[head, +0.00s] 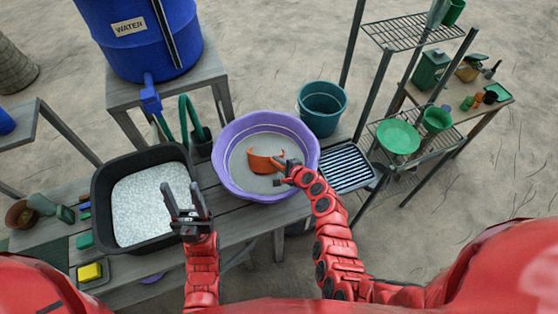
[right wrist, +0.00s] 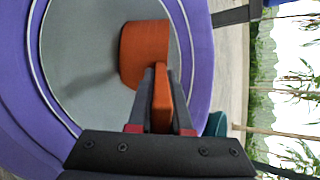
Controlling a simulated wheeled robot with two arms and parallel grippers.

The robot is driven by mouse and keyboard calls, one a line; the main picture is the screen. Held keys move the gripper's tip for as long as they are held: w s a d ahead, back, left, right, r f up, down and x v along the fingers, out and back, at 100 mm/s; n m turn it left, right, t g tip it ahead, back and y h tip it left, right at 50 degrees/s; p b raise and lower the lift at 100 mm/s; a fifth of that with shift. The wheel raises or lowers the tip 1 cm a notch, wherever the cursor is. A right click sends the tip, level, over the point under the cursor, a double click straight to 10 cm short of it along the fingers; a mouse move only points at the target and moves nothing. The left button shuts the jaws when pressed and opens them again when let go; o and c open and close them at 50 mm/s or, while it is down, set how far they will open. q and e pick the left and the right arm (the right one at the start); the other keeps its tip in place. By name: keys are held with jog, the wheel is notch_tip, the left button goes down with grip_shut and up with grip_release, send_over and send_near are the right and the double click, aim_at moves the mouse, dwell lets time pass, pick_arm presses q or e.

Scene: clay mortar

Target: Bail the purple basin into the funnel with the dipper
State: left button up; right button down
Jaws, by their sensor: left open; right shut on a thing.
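The purple basin (head: 226,140) stands on the grey bench and holds a flat grey fill. The orange dipper (head: 264,162) is inside the basin's outline, its cup over the grey fill. I cannot tell how deep it sits or whether it holds anything. My right gripper (head: 289,170) is shut on the dipper's handle, which also shows between the fingers in the right wrist view (right wrist: 162,98). My left gripper (head: 187,200) is open and empty over the black tub's near right part. A wide green dish-like piece (head: 397,137) on the rack may be the funnel; I cannot tell.
A black tub (head: 100,200) of white granules stands left of the basin. A teal bucket (head: 322,103) is behind right, a slatted tray (head: 346,168) right. A blue water barrel (head: 140,45) stands behind. The wire rack (head: 412,32) is at right.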

jog(key=shift+s+a+f+n+t+b, duration=0.3)
jog(key=shift+f+b, duration=0.4)
jog(key=shift+b, duration=1.1)
jog(key=shift+s+a+f+n+t+b, duration=0.1)
jog(key=shift+s+f+t+b, duration=0.35)
jog(key=shift+b, duration=1.35)
jog(key=shift+s+a+f+n+t+b, duration=0.15)
jog(key=shift+f+t+b, duration=0.55)
jog(key=shift+b, duration=1.1)
jog(key=r+p, duration=0.2)
jog(key=shift+s+r, duration=0.2)
jog(key=shift+r, duration=0.1)
jog(key=shift+w+a+r+p, duration=0.1)
jog(key=shift+w+r+p, duration=0.6)
jog(key=shift+r, duration=0.45)
notch_tip(320, 180, up, 8)
jog(key=s+n+t+y+b, duration=0.1)
jog(key=t+b, duration=0.3)
jog(key=b, duration=0.6)
jog(key=shift+s+n+y+b, duration=0.25)
jog(key=shift+n+y+b, duration=0.05)
jog(key=shift+n, duration=0.45)
jog(key=shift+s+r, duration=0.1)
